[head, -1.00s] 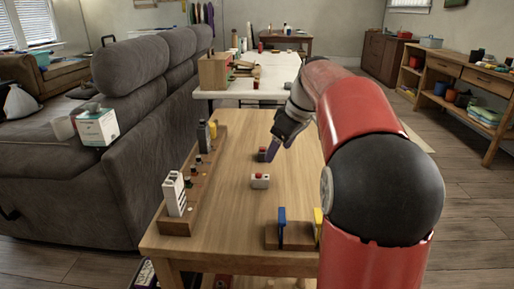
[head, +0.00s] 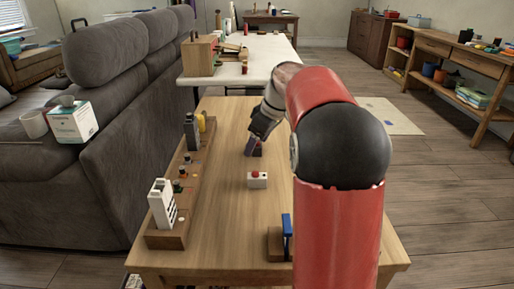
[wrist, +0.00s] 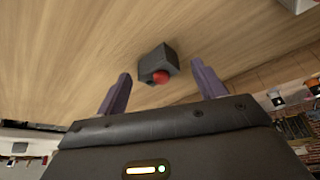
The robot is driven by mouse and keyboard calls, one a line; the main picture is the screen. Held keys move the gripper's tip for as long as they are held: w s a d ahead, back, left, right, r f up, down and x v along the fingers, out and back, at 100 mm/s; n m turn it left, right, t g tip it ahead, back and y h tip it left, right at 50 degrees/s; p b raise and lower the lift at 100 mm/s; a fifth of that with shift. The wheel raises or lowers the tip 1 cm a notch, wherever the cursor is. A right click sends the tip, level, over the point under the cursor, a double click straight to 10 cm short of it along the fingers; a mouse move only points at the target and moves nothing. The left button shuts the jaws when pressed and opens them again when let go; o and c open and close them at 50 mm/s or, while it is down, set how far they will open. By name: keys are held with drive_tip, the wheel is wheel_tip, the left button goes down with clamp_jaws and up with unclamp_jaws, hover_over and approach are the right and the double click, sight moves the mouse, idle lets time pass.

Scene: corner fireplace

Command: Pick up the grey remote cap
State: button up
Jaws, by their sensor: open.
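A small dark grey block with a red button, which fits the grey remote cap (wrist: 153,60), rests on the wooden table (head: 229,225). In the wrist view it lies ahead of my gripper (wrist: 160,70), between the lines of the two purple fingers. The fingers are apart with nothing held between them. In the head view my gripper (head: 252,144) is at the block, partly covering it; the exact gap cannot be told. A white block with a red button (head: 257,181) sits nearer on the same table.
A long wooden rack (head: 171,238) with several small items runs along the table's left side. A wooden holder (head: 275,242) with a blue piece (head: 287,236) stands at the front, partly hidden by my arm. The grey sofa (head: 100,170) is left of the table. The table's middle is mostly clear.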

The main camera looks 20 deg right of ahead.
drive_tip(key=shift+w+a+f, duration=0.1)
drive_tip(key=shift+f, duration=0.25)
drive_tip(key=shift+c, duration=0.2)
drive_tip(key=c, duration=0.9)
drive_tip(key=shift+o, duration=0.2)
drive_tip(key=shift+r, duration=0.1)
